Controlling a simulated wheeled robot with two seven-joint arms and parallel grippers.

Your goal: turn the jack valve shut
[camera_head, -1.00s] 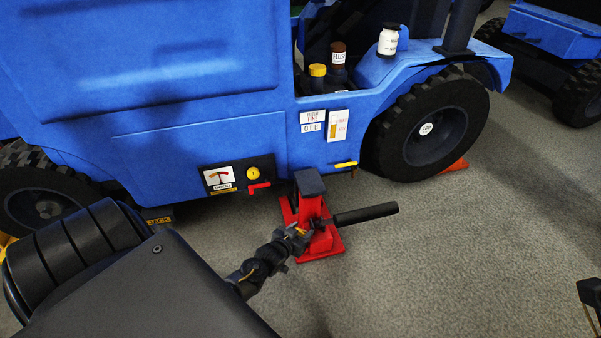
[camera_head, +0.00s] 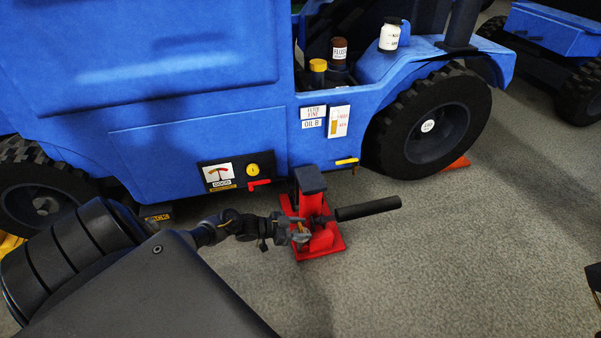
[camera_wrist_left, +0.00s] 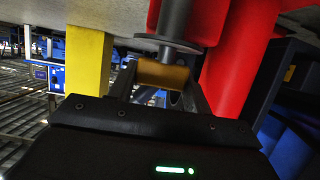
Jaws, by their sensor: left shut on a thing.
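The red jack (camera_head: 316,222) stands on its red base plate beside the blue truck, with a black handle (camera_head: 368,209) pointing right. The jack valve, a short brass knob (camera_wrist_left: 163,75) on a grey stem, sits low at the jack's side. My left gripper (camera_head: 301,231) reaches it from the left. In the left wrist view, its two dark fingers are shut on the knob, one on each side. In the head view, the fingers partly hide the valve. My right gripper does not show clearly.
The blue truck (camera_head: 210,145) stands close behind the jack, with a gauge panel (camera_head: 232,172), a red lever (camera_head: 259,183) and a large wheel (camera_head: 428,124). An orange chock (camera_head: 458,163) lies behind that wheel. Grey floor to the jack's right is open.

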